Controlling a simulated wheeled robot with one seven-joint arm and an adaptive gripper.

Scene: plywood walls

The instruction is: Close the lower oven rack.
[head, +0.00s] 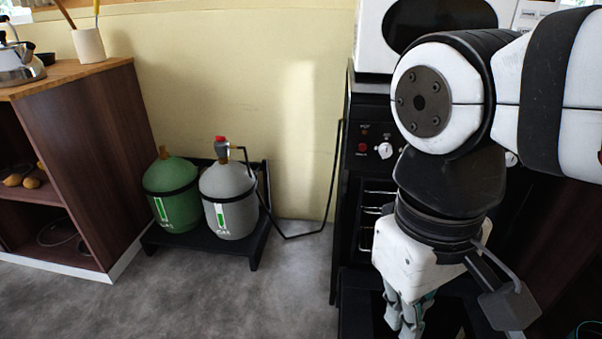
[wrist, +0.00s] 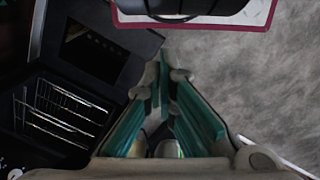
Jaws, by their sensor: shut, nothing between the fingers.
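The black oven (head: 352,175) stands at the right, largely behind my arm. Its door (wrist: 100,50) is folded down open, with a dark window, in the wrist view. Wire racks show inside the oven at the left of the wrist view (wrist: 62,112). In the head view a lower wire rack (head: 366,240) shows at the left of my arm, below other wires. How far the lower rack sticks out is hard to tell. My gripper (head: 405,328) is shut and empty, pointing down in front of the oven, over or beside the open door. Its teal fingers (wrist: 163,62) meet in the wrist view.
A white microwave (head: 372,40) sits on top of the oven. A green gas bottle (head: 172,193) and a grey one (head: 229,200) stand on a low black stand, with a hose towards the oven. A wooden shelf unit (head: 100,150) is at left. Grey floor (head: 200,300) is clear between.

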